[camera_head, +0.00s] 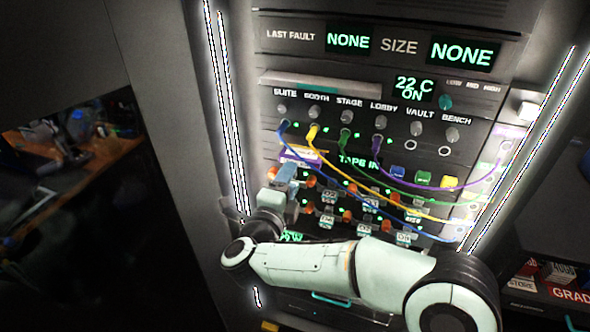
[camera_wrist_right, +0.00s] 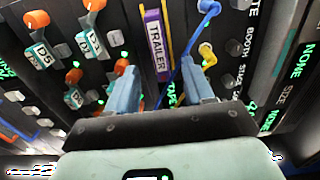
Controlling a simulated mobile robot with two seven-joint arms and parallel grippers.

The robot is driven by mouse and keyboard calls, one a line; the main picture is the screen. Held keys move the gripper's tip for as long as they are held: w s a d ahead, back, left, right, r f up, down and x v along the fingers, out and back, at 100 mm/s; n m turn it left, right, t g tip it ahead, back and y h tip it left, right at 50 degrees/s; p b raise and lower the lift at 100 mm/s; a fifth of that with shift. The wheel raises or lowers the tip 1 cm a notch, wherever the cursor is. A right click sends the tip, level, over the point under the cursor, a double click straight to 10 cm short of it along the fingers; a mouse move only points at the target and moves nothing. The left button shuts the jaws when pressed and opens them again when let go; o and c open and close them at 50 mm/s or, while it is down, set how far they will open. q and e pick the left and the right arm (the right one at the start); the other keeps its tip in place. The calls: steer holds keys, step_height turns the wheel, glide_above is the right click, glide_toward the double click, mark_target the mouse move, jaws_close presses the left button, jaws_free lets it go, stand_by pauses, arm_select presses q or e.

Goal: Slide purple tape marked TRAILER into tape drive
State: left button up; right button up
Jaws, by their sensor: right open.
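The purple tape marked TRAILER (camera_wrist_right: 156,45) stands on the panel face in the right wrist view, its label between my fingers and beyond their tips. In the head view the tape (camera_head: 300,155) shows as a purple and white block left of the green TAPE IN lettering (camera_head: 358,163). I cannot tell how deep it sits. The drive's opening is not clearly visible. My right gripper (camera_wrist_right: 158,70) is open, one finger on each side of the tape's line, with no visible contact. In the head view it (camera_head: 287,178) is just below the tape. My left gripper is not in view.
Blue (camera_head: 320,158), yellow, green and purple cables hang across the panel to its right side. The blue cable (camera_wrist_right: 187,45) passes close to one finger. Orange-capped switches (camera_wrist_right: 92,6) with tags (camera_wrist_right: 93,43) crowd the other side. Coloured buttons (camera_head: 423,178) sit right of TAPE IN.

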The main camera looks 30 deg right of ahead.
steer(key=v, duration=0.7)
steer(key=shift+a, duration=0.1)
steer(key=w+a+f+n+t+y+p, duration=0.1)
steer(key=w+f+n+y+p, duration=0.2)
steer(key=f+n, duration=0.45)
steer(key=w+a+f+n+t+y, duration=0.15)
steer(key=w+f+n+y, duration=0.25)
steer(key=f, duration=0.7)
steer(key=s+a+f+n+g+y+p, duration=0.1)
steer(key=s+f+n+g+y+p, duration=0.2)
steer(key=f, duration=0.6)
steer(key=s+a+f+n+g+y, duration=0.1)
steer(key=s+f+n+g+y, duration=0.25)
steer(key=f, duration=0.55)
steer(key=s+a+f+n+g+y+p, duration=0.1)
steer(key=s+f+n+g, duration=0.1)
steer(key=s, duration=0.7)
steer(key=s+a+f+n+g+y+p, duration=0.1)
steer(key=s+f+g, duration=0.3)
steer(key=s, duration=0.5)
steer(key=s+a+f+n+g+y+p, duration=0.1)
steer(key=s+a+f+n+g, duration=0.1)
steer(key=s, duration=0.7)
steer(key=shift+f+n+g+y, duration=0.4)
steer(key=shift+f+n, duration=0.1)
steer(key=shift+f, duration=0.45)
